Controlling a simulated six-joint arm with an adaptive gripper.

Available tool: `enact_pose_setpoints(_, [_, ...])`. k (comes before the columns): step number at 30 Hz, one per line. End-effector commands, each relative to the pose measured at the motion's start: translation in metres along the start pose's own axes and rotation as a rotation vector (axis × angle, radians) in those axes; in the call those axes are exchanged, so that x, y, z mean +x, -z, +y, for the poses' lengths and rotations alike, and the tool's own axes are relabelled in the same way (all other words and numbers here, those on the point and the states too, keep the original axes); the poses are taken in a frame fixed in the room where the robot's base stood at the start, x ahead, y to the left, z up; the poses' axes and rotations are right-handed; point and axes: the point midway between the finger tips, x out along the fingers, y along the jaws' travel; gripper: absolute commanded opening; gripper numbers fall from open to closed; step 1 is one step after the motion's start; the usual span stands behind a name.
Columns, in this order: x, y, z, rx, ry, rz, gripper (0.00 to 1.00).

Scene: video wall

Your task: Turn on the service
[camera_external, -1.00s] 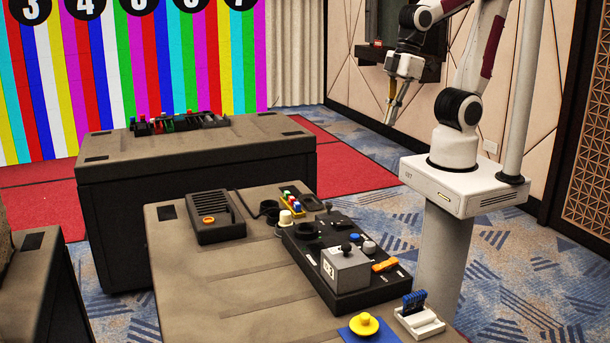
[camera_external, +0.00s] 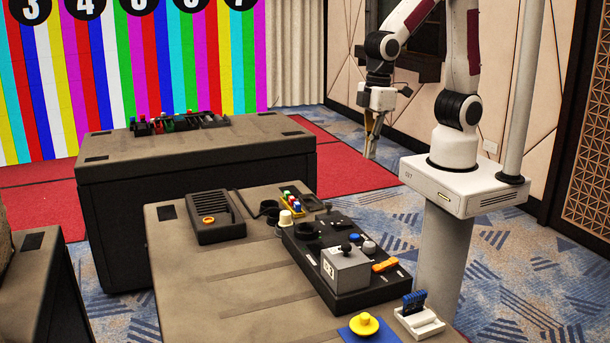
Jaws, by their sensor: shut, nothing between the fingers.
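My gripper (camera_external: 371,148) hangs in the air, fingers pointing down and shut, with nothing held. It is above and beyond the right rear of the near table. A black control panel (camera_external: 313,263) lies on that table, carrying a grey box (camera_external: 346,270) with a black knob on top and a label on its front. The panel also carries a blue button (camera_external: 354,237), a grey round knob (camera_external: 369,247) and an orange handle (camera_external: 385,265). I cannot tell which control is the service; the labels are too small to read.
The near table (camera_external: 230,300) also holds a yellow knob (camera_external: 364,324) on a blue plate, a white holder (camera_external: 420,322) with a blue piece, a black slotted box (camera_external: 214,218) and a cream knob (camera_external: 285,218). A second dark case (camera_external: 195,160) stands behind. The near table's front left is clear.

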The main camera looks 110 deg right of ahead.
Motion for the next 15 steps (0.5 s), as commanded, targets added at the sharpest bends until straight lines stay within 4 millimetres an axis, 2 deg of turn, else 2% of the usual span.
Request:
enact_pose_setpoints(9, [0.032, 0.028, -0.006, 0.015, -0.004, -0.011, 0.0])
enact_pose_setpoints(12, [0.037, 0.042, -0.007, 0.025, -0.003, 0.009, 0.0])
enact_pose_setpoints(15, [0.034, 0.058, -0.007, 0.044, 0.0, 0.056, 0.0])
